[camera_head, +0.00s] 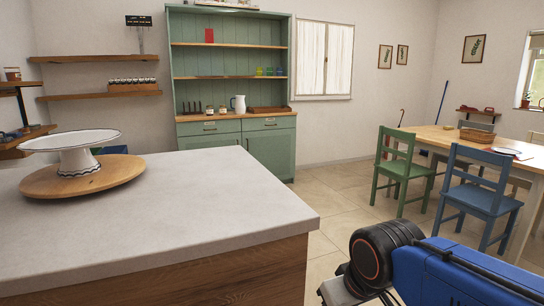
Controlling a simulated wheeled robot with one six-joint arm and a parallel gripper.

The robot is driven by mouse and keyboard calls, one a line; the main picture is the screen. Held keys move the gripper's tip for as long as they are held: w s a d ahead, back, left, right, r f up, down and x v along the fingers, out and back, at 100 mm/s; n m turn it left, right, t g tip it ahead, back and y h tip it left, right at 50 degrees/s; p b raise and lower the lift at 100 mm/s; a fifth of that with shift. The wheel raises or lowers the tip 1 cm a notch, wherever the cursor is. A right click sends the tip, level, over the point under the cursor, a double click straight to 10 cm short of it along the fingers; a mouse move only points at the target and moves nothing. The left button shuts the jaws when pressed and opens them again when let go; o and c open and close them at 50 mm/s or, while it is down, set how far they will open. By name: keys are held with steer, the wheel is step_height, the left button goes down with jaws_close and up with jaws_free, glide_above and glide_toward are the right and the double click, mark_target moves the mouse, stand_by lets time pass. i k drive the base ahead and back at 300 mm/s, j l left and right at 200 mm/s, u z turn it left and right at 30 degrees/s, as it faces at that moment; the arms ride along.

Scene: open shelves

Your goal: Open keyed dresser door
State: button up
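The green dresser (240,60) stands against the far wall, with open shelves above and drawers and doors below. Its right lower door (272,152) looks shut, with a small dark handle near its left edge. The left lower door is mostly hidden behind the counter. No key can be made out at this distance. A blue and black part of my arm shows at the lower right, far from the dresser. My gripper is not in view.
A grey-topped counter (210,210) fills the left foreground, with a white cake stand (75,158) on a round wooden board (125,172). A green chair (400,165), a blue chair (482,190) and a wooden table (440,137) stand at right. Tiled floor (325,190) is clear between.

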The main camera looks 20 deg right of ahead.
mark_target(274, 150)
steer(key=l, duration=1)
steer(key=i+l, duration=0.3)
steer(key=l, duration=0.15)
steer(key=i+l, duration=0.3)
steer(key=l, duration=0.15)
steer(key=i+l, duration=0.3)
steer(key=l, duration=0.15)
steer(key=i+l, duration=0.3)
steer(key=l, duration=0.2)
steer(key=i+l, duration=0.1)
steer(key=i, duration=0.75)
steer(key=i+l, duration=0.1)
steer(key=i, duration=0.75)
steer(key=i+j, duration=0.2)
steer(key=i, duration=0.45)
steer(key=i+j, duration=0.2)
steer(key=i, duration=0.4)
steer(key=i+j+u, duration=0.1)
steer(key=i, duration=0.55)
steer(key=j, duration=0.1)
